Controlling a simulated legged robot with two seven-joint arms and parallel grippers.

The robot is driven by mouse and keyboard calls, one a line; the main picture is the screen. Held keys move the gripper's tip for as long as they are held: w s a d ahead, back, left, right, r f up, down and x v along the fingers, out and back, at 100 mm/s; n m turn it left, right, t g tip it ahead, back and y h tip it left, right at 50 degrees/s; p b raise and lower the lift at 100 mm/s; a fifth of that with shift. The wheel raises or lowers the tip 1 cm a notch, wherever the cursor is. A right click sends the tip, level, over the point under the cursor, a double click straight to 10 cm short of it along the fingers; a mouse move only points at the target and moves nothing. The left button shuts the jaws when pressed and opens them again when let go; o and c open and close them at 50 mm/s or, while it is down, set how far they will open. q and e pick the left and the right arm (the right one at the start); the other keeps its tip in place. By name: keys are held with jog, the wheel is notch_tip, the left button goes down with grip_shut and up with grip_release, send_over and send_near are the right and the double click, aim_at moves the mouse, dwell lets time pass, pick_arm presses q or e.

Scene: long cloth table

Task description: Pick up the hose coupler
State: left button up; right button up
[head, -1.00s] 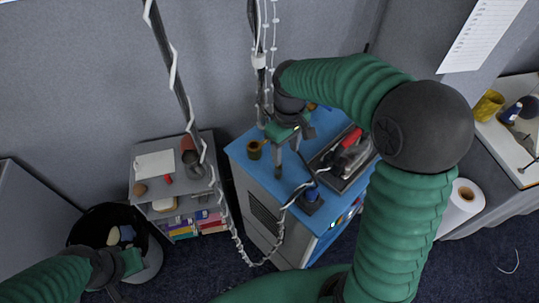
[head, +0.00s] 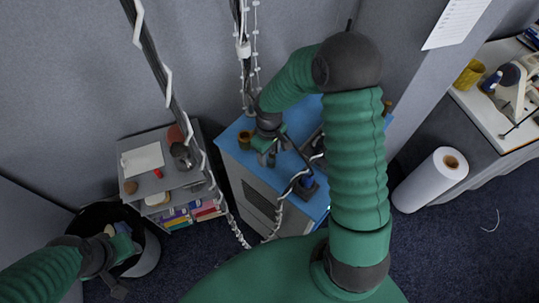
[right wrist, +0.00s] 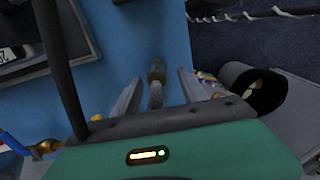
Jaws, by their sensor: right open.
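In the head view my right gripper (head: 267,160) points down over the left part of the cabinet top, open. I cannot make out the coupler there; the gripper and arm cover that spot. My left gripper (head: 122,247) is over the dark bin at lower left; its jaws are unclear.
A shelf unit (head: 135,188) and bin (head: 152,258) stand left.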

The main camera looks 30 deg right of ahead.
aim_at(273, 159)
jog(key=shift+s+a+f, duration=0.1)
jog(key=shift+s+f, duration=0.15)
jog(key=shift+f, duration=0.3)
jog(key=shift+s+f, duration=0.2)
jog(key=shift+f, duration=0.3)
jog(key=shift+s+f, duration=0.15)
jog(key=shift+f, duration=0.05)
jog(key=shift+d, duration=0.45)
jog(key=shift+c, duration=0.2)
jog(key=shift+w+d+f, duration=0.15)
jog(key=shift+w, duration=0.05)
jog(key=c, duration=0.5)
jog(key=shift+a, duration=0.2)
jog(key=c, duration=0.5)
jog(key=shift+a, duration=0.2)
grip_shut()
